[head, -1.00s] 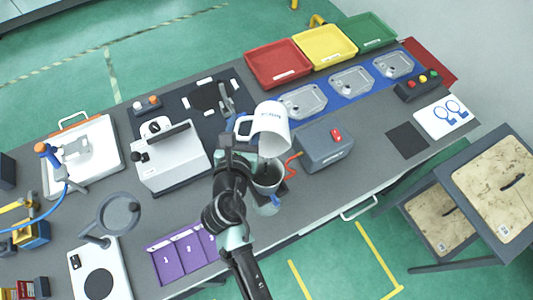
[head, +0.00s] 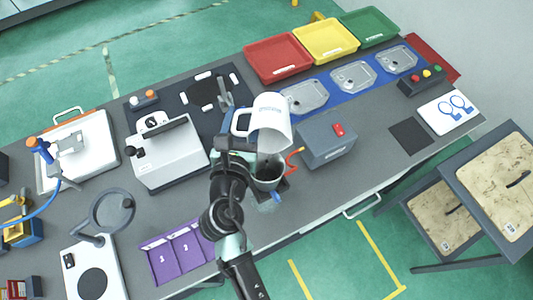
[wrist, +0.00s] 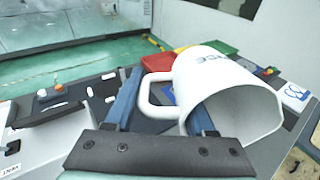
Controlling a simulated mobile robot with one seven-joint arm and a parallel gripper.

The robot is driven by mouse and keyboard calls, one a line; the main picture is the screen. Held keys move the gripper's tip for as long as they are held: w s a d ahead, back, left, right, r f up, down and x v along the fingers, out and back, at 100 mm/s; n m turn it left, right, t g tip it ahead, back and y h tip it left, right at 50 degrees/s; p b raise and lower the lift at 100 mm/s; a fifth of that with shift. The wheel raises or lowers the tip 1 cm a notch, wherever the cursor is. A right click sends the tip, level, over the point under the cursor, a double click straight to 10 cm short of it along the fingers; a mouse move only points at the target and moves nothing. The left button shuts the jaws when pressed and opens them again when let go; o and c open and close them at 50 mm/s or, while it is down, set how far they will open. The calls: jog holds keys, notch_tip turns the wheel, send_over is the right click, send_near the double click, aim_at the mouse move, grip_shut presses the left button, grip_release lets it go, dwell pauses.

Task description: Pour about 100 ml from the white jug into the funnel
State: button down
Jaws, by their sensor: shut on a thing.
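The white jug (head: 270,115) is held in the air, tipped far over with its mouth low, above the dark grey funnel (head: 267,181). My gripper (head: 236,140) is to the left of the jug, shut on its handle. In the wrist view, the jug (wrist: 222,85) fills the right side, its open mouth turned toward the lower right. Its handle lies between the two blue fingers of my gripper (wrist: 160,108). The jug's lower end hides part of the funnel's top. I cannot clearly make out a stream or the liquid level.
A grey box with a red switch (head: 325,143) stands close right of the funnel. A white machine (head: 168,160) is to the left. Red (head: 277,60), yellow (head: 326,42) and green (head: 366,28) trays lie at the back. A purple tray (head: 180,255) is at the front.

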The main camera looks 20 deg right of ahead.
jog(key=shift+b, duration=0.3)
jog(key=p, duration=0.2)
jog(key=r+p, duration=0.1)
jog(key=shift+w+d+g+p, duration=0.2)
jog(key=shift+w+g+p, duration=0.1)
jog(key=shift+p, duration=0.05)
jog(key=shift+w+d+f+g+y+p, duration=0.1)
jog(key=shift+w+d+g+y+p, duration=0.15)
jog(key=shift+p, duration=0.8)
jog(key=g+p, duration=0.1)
jog(key=p, duration=0.1)
jog(key=f+y+p, duration=0.1)
jog(key=p, duration=0.2)
jog(key=shift+w+f+g, duration=0.2)
jog(key=shift+w+g, duration=0.05)
jog(key=shift+g, duration=0.1)
jog(key=shift+f+g+y+p, duration=0.3)
jog(key=shift+f+p, duration=0.15)
jog(key=shift+p, duration=0.4)
jog(key=shift+p, duration=0.55)
jog(key=shift+f+p, duration=0.1)
jog(key=shift+p, duration=0.4)
